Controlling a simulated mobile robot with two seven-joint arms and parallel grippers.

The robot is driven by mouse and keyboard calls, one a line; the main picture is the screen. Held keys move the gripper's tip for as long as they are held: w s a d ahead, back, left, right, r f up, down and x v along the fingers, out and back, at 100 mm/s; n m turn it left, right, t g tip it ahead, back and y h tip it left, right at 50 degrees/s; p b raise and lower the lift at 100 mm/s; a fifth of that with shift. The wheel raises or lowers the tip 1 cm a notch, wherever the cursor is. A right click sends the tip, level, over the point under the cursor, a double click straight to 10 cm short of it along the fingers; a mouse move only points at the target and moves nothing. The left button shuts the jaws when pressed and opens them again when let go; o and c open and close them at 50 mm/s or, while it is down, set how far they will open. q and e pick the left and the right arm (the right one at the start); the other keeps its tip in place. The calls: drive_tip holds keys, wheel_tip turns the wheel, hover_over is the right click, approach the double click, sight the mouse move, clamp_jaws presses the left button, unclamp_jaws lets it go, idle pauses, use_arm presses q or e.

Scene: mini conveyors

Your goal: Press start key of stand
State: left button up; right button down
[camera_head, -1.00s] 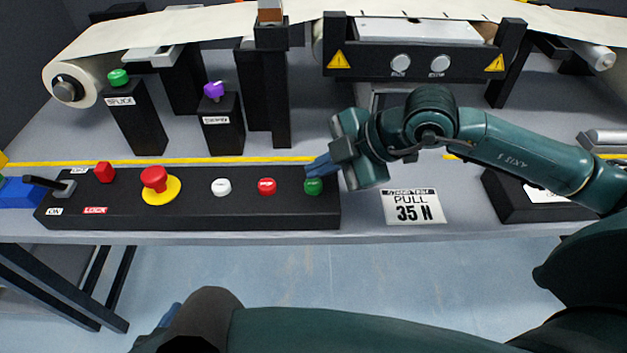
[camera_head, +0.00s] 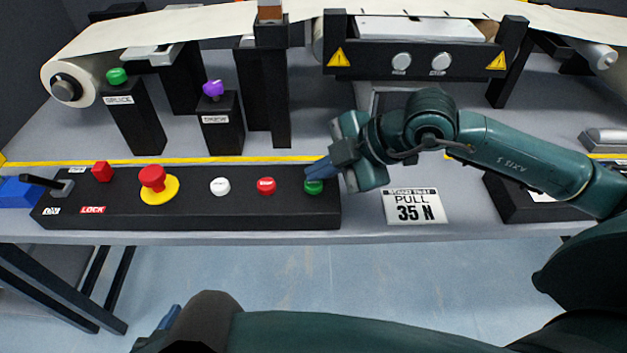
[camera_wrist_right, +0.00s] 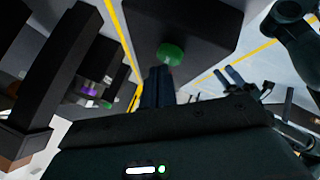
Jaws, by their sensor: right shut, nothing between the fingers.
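The green key (camera_head: 313,187) sits at the right end of a black control stand (camera_head: 230,212) on the table. My right gripper (camera_head: 317,170) is shut and empty, with its blue fingertips just above and behind the green key. In the right wrist view the shut fingers (camera_wrist_right: 157,82) point at the green key (camera_wrist_right: 170,54), with their tips at its edge. I cannot tell whether they touch it. Part of my left gripper (camera_head: 170,318) shows low in the head view, mostly hidden by the arm, and its jaw state is unclear.
The stand also bears a red key (camera_head: 266,186), a white key (camera_head: 220,186), a red mushroom button (camera_head: 153,178) on yellow, and a lever (camera_head: 45,183). Behind stand posts with a green (camera_head: 117,76) and a purple knob (camera_head: 213,89). A "PULL 35 N" label (camera_head: 413,206) lies right.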

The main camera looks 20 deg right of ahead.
sight(322, 184)
drive_tip(key=shift+f+b, duration=0.45)
drive_tip(key=shift+f, duration=0.05)
idle(0.3)
idle(0.4)
drive_tip(key=shift+r+p, duration=0.7)
drive_tip(key=shift+r, duration=0.2)
drive_tip(key=shift+r, duration=0.1)
wheel_tip(322, 184, up, 5)
drive_tip(key=p, duration=0.4)
idle(0.5)
drive_tip(key=shift+d, duration=0.1)
